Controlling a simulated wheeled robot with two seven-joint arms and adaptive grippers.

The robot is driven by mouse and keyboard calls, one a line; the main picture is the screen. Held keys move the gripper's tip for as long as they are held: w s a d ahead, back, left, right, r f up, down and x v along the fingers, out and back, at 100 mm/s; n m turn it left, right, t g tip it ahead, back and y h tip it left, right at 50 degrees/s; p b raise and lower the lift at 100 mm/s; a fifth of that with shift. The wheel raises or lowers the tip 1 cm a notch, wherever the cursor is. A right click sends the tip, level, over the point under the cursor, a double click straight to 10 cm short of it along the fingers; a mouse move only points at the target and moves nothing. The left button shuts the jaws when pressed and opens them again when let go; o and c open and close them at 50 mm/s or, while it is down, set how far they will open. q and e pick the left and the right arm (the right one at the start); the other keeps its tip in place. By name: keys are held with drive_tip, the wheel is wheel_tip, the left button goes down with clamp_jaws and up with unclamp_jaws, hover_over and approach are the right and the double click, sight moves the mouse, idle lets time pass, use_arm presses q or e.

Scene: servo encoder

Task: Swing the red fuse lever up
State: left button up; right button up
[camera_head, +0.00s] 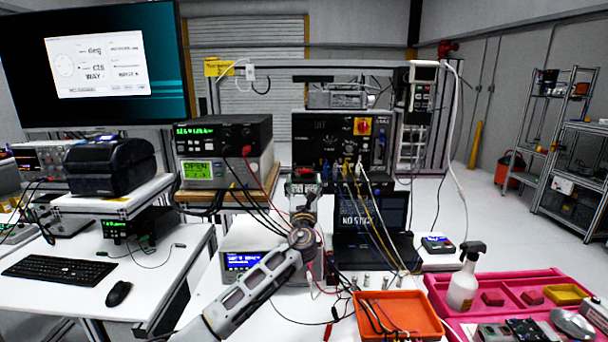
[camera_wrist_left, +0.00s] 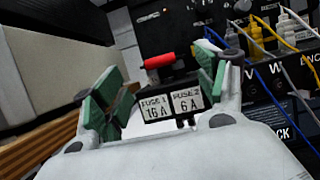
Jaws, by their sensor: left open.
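The red fuse lever (camera_wrist_left: 159,61) shows in the left wrist view as a short red bar lying nearly level, just above a black fuse block (camera_wrist_left: 173,86). The block has white labels reading "FUSE 1 16 A" and "FUSE 2 6 A". My left gripper (camera_head: 304,186) is open in front of the black panel box (camera_head: 308,140). In the left wrist view its green-padded fingers stand either side of the block and lever, with a gap on both sides. I see no contact with the lever. In the head view the gripper hides most of the block. My right gripper is not in view.
Blue, yellow and white cables (camera_wrist_left: 259,38) plug into the panel right of the lever. Stacked instruments (camera_head: 222,150) on a wooden shelf stand close on the left. A laptop (camera_head: 372,215), an orange tray (camera_head: 398,314) and a spray bottle (camera_head: 463,282) are to the right.

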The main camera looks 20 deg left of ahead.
sight(304, 172)
use_arm(q)
drive_tip(key=shift+x, duration=0.85)
drive_tip(key=shift+w+a+r, duration=0.2)
drive_tip(key=shift+w+r, duration=0.15)
drive_tip(key=shift+w, duration=0.3)
drive_tip(key=shift+w+a+r, duration=0.15)
drive_tip(key=shift+w+r, duration=0.05)
drive_tip(key=shift+w, duration=0.3)
drive_tip(key=shift+w+r, duration=0.1)
drive_tip(key=shift+w, duration=0.2)
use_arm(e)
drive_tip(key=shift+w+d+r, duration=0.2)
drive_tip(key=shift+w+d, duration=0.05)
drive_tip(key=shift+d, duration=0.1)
use_arm(q)
drive_tip(key=shift+a, duration=0.1)
